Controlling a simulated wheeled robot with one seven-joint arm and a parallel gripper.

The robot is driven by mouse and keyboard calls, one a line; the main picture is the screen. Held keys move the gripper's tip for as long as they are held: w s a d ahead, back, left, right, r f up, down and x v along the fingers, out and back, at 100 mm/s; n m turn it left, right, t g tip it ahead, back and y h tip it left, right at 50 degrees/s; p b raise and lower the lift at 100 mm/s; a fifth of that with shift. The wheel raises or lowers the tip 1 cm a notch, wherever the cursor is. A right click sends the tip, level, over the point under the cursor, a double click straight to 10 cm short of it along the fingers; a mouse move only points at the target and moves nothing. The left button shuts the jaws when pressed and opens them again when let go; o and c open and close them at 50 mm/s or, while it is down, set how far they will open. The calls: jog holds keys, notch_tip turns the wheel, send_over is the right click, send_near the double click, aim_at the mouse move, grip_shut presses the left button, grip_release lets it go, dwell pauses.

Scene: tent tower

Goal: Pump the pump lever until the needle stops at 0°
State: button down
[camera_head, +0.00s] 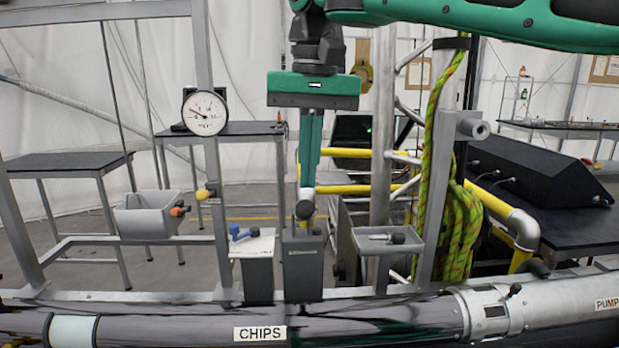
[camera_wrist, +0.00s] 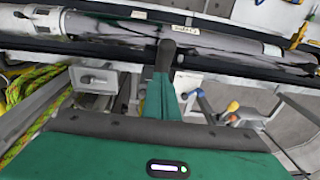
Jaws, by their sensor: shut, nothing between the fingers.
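The round white gauge (camera_head: 205,112) hangs on the upright frame post at left. Its red needle slants to the upper left; the scale is too small to read. A dark lever with a round black end (camera_head: 304,210) stands up from a dark box (camera_head: 303,268) behind the CHIPS pipe; it appears to be the pump lever. My green gripper (camera_head: 308,186) points down just above this end, shut and empty. In the wrist view the lever (camera_wrist: 166,52) lies just beyond my fingertips (camera_wrist: 160,84). I cannot tell whether they touch.
Left of the dark box is a white-topped box with a blue handle (camera_head: 244,234). A small grey tray (camera_head: 388,246) is on the right. A grey bin (camera_head: 148,222) hangs at left. Green-yellow rope (camera_head: 462,230) hangs at right. The CHIPS pipe (camera_head: 380,325) crosses the front.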

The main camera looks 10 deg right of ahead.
jog(key=shift+s+a+f, duration=0.1)
jog(key=shift+s+f, duration=0.3)
jog(key=shift+f, duration=0.45)
jog(key=shift+d, duration=0.25)
jog(key=shift+a, duration=0.15)
